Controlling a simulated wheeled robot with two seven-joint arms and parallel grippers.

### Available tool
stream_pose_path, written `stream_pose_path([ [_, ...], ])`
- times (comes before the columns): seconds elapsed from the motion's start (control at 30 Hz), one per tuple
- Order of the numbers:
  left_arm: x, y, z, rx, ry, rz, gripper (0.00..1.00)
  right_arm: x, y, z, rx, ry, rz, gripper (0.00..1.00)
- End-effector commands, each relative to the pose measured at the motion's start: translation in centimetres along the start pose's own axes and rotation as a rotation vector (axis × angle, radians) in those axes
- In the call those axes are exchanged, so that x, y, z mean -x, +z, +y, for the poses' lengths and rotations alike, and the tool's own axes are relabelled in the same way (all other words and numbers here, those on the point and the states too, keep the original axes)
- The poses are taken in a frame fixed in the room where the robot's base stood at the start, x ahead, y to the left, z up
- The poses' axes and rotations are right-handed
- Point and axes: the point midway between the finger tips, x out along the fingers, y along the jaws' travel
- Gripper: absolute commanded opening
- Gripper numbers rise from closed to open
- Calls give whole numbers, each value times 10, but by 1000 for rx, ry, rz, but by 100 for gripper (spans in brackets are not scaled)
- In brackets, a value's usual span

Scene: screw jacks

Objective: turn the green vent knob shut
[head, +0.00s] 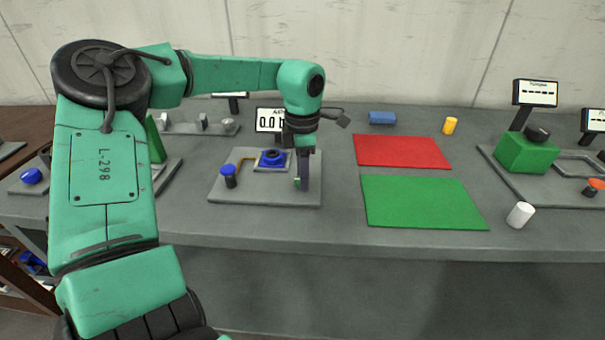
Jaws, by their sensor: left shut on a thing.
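My left arm comes in from the left and bends down over a grey base plate (262,194). My left gripper (302,184) points down at the plate's right part and is shut on the green vent knob (297,182), of which only a small green bit shows. The gripper hides the rest of the knob, so its turn angle cannot be told. On the same plate are a blue jack part (272,158), an orange-brown bent pipe (240,163) and a blue-topped knob (229,175). A display (268,120) behind is partly hidden by my wrist. My right gripper is not in view.
A red mat (401,151) and a green mat (422,202) lie right of the plate. A green block station (525,154) is at the right.

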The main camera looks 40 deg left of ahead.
Motion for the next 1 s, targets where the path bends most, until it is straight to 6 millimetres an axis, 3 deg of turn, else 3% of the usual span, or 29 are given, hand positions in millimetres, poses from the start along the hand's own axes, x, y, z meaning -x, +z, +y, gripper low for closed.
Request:
stream_pose_path([
  [0.53, 2, 1, 1, -27, 4, -4, 0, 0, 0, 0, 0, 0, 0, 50],
  [0.57, 2, 1, 1, -27, 4, -4, 55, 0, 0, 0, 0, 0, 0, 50],
  [0.6, 2, 1, 1, -26, 3, -3, 71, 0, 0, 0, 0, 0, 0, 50],
  [1.0, 7, 1, 1, -25, 4, -2, 74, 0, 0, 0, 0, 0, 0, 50],
])
